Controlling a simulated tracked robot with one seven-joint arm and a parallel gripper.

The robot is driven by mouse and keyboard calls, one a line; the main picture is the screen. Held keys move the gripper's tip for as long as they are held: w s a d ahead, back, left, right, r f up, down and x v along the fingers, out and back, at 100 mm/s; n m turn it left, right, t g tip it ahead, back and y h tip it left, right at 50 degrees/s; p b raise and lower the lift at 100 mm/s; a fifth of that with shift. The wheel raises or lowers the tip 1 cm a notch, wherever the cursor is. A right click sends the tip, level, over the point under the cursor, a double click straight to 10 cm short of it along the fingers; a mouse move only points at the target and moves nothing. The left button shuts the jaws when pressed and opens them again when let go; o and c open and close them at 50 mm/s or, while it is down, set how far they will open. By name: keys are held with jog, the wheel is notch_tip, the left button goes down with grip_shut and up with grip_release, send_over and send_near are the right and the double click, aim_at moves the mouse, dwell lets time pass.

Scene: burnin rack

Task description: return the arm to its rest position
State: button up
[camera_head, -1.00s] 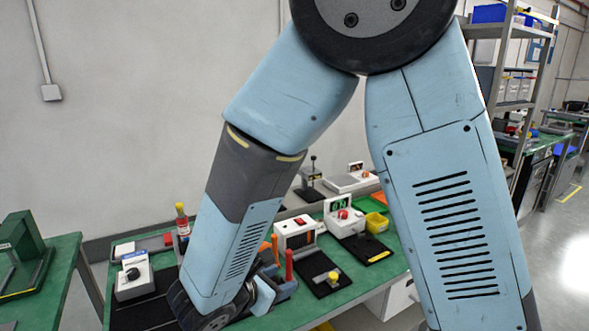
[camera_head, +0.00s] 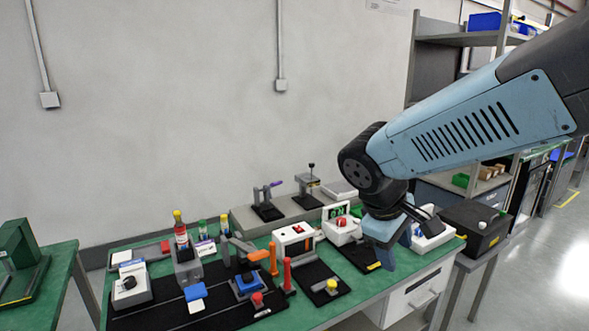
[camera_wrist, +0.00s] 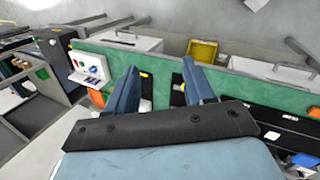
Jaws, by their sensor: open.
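My gripper (camera_head: 388,252) hangs below my wrist over the right end of the green-topped bench (camera_head: 300,312) in the head view. In the wrist view my gripper (camera_wrist: 160,80) shows two blue fingers spread apart with nothing between them. The green bench edge (camera_wrist: 262,95) runs behind the fingers there. My arm reaches in from the right side of the head view. The gripper hides part of the bench's right end.
A black box (camera_head: 474,228) stands at right. A shelf rack (camera_head: 470,38) rises behind my arm.

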jog(key=s+d+r+m+t+y, duration=0.3)
jog(key=s+d+r+m+y, duration=0.1)
jog(key=r+m, duration=0.3)
jog(key=shift+s+d+r+m, duration=0.2)
jog(key=shift+s+d+m, duration=0.25)
jog(key=shift+m, duration=0.15)
